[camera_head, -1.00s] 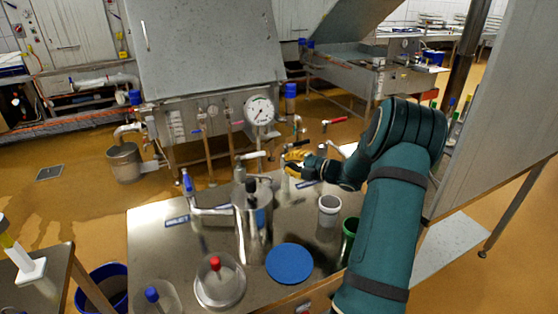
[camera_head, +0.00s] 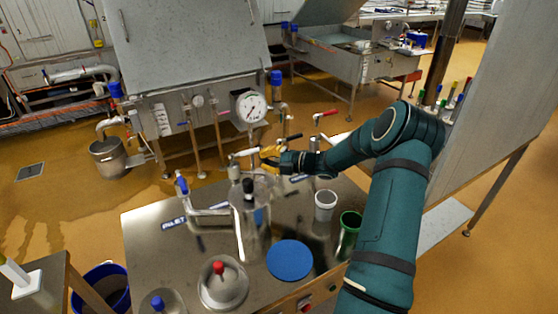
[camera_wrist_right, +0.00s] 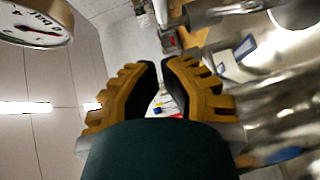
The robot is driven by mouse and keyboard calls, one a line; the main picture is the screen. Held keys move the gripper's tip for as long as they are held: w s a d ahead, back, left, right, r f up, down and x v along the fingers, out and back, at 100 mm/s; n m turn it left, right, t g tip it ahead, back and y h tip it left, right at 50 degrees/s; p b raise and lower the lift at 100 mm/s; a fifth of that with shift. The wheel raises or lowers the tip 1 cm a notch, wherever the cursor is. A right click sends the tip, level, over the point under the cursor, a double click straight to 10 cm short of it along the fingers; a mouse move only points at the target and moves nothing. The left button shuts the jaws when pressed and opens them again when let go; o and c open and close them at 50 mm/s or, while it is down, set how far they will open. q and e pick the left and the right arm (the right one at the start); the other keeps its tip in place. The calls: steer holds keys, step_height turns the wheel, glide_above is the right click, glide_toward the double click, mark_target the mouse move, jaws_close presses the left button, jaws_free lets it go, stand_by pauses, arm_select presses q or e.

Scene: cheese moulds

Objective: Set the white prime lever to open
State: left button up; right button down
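A white lever (camera_head: 243,153) sits on the pipework below and left of the dial gauge (camera_head: 251,107) in the head view, roughly horizontal. My right gripper (camera_head: 268,155), with yellow fingers, is just right of it; whether they touch is unclear. In the right wrist view the gripper (camera_wrist_right: 160,64) has its fingers apart, with a narrow gap at the tips and nothing seen held between them. A bright white strip (camera_wrist_right: 28,107) shows left of the fingers; I cannot tell if it is the lever. My left gripper is out of view.
A black lever (camera_head: 291,137) and a red lever (camera_head: 325,114) are near my right gripper. A grey panel stands at right.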

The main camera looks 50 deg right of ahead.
mark_target(252, 151)
steer(key=w+f, duration=0.1)
steer(key=w, duration=0.5)
steer(key=shift+w+d, duration=0.15)
steer(key=shift+d, duration=0.05)
steer(key=shift+f, duration=0.1)
steer(key=shift+w+d+b, duration=0.45)
steer(key=shift+w+b, duration=0.15)
steer(key=shift+b, duration=0.2)
steer(key=shift+a, duration=0.1)
